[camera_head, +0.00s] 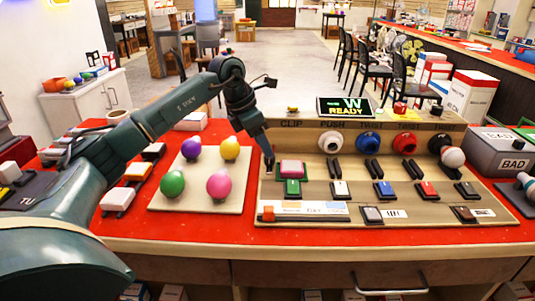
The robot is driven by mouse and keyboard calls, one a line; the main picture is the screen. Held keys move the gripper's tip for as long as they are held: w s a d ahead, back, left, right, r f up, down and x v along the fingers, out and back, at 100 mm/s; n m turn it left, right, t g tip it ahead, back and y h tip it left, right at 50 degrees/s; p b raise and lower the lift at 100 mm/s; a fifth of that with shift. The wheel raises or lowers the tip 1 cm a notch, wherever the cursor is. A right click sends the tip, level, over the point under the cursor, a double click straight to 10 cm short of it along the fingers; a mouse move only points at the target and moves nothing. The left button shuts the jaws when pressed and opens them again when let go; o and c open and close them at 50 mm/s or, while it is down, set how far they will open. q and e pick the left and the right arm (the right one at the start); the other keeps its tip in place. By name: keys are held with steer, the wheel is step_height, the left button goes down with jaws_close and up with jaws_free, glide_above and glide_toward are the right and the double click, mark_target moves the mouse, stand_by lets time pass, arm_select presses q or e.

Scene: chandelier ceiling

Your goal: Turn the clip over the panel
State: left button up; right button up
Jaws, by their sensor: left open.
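A tan wooden panel (312,180) stands on the red table, with a raised back ledge labelled CLIP, PUSH and more. A small yellowish piece (292,109) sits on top of the ledge above the CLIP label and may be the clip; it is too small to tell its shape. My right gripper is not visible.
A board with several coloured balls (201,208) lies left of the panel. Several round knobs (369,142), switches and a READY screen (344,107) crowd the panel and its ledge. A grey BAD box (505,156) stands at the right. The front red strip is clear.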

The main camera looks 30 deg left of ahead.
mark_target(269, 163)
arm_select(q)
steer(key=shift+x, duration=2)
steer(key=shift+c, duration=0.4)
steer(key=c, duration=0.9)
